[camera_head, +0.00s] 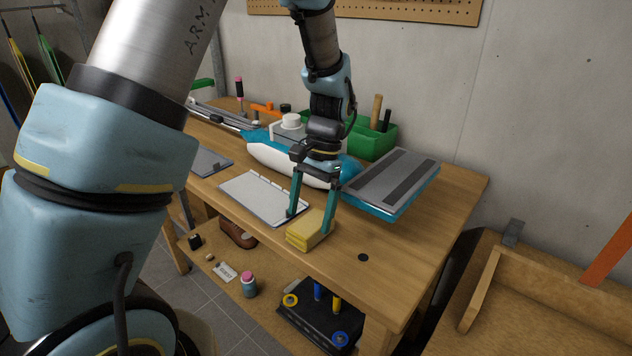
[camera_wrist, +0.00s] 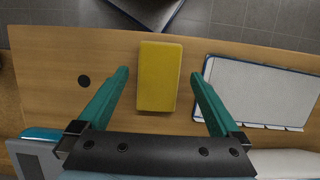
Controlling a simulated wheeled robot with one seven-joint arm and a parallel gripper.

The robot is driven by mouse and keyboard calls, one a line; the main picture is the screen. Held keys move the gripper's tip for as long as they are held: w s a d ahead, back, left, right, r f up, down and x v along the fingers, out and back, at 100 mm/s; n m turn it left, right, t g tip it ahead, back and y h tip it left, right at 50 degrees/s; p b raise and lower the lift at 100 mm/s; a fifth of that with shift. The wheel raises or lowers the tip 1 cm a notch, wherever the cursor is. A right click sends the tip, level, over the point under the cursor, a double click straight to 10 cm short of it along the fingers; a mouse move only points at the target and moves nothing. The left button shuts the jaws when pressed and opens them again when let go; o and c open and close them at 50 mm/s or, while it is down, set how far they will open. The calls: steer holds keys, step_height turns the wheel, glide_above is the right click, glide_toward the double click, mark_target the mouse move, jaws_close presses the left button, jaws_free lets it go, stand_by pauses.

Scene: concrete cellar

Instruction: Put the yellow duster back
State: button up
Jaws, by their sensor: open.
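The yellow duster (camera_head: 308,230) is a small folded block lying on the wooden workbench (camera_head: 400,258) near its front edge. In the wrist view the duster (camera_wrist: 159,76) lies between and slightly beyond the green fingertips, with bare wood visible on both sides of it. My gripper (camera_head: 312,213) is open above and around the duster. Its fingers (camera_wrist: 162,72) are spread wide in the wrist view, and no contact with the duster shows.
A white-grey tray or folder (camera_head: 262,197) lies left of the duster. A grey-and-blue case (camera_head: 392,182) is at right, and a green tool caddy (camera_head: 372,141) behind. A black disc (camera_head: 362,257) lies near the front edge. A lower shelf (camera_head: 262,276) holds several items.

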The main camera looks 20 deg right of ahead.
mark_target(318, 215)
steer(key=b+v, duration=0.2)
steer(key=v, duration=0.8)
steer(key=a+f+n+t+h, duration=0.1)
steer(key=a+n, duration=0.4)
steer(key=a, duration=0.9)
steer(key=a+f+n+t+h, duration=0.2)
steer(key=a+f+n, duration=0.2)
steer(key=a, duration=1)
steer(key=shift+n, duration=1)
